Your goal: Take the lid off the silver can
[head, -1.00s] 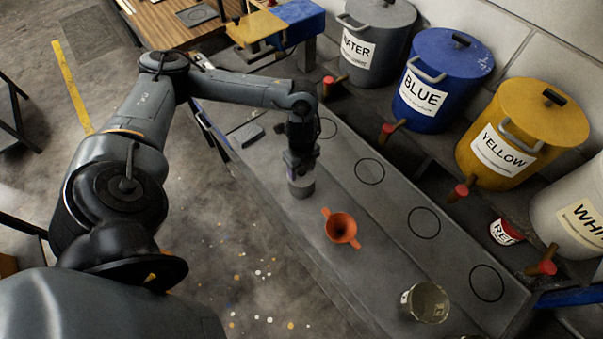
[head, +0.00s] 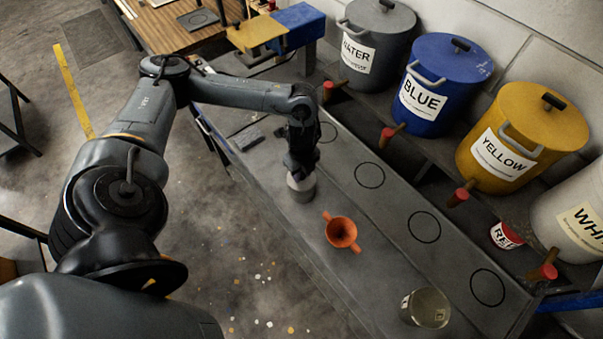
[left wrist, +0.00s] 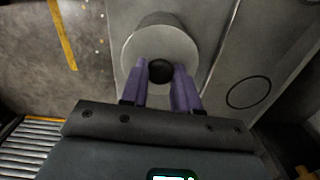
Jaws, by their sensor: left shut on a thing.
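The silver can (head: 302,194) stands on the grey bench in the head view, directly below my left gripper (head: 297,167). Its round pale lid (left wrist: 145,45) with a black knob (left wrist: 160,71) shows in the left wrist view. The two purple fingers of my left gripper (left wrist: 160,80) are shut on the knob, one at each side. The can's body is mostly hidden under the lid and gripper. I cannot tell whether there is a gap between lid and can. My right gripper is not in view.
Water, blue (head: 440,85), yellow (head: 522,140) and white drums with red-tipped taps line the back. The bench between has drawn circles and is clear.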

